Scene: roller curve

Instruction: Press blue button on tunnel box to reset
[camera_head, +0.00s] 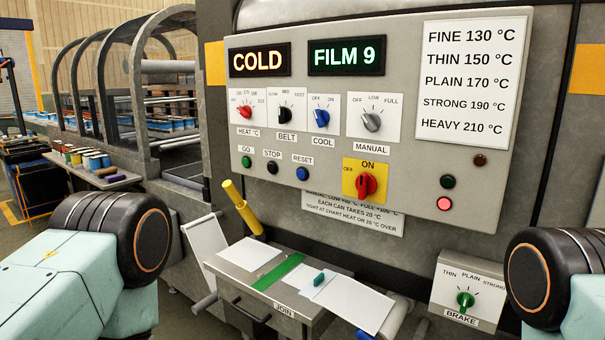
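The blue button (302,174) sits on the grey control panel (420,190) of the tunnel box, under the label RESET (302,160). It is the right one in a row with the green GO button (246,162) and the black STOP button (272,167). The displays read COLD (259,60) and FILM 9 (346,56). A red lamp (444,204) is lit at the panel's lower right. Parts of my two arms show at the lower left and lower right corners, away from the button. Neither gripper shows, and nothing covers the button.
Below the panel are a JOIN table (273,288) with a green strip and white sheets, a yellow handle (243,207) and a BRAKE dial (465,299). A red main switch (366,185) is right of the button. The space before the panel is clear.

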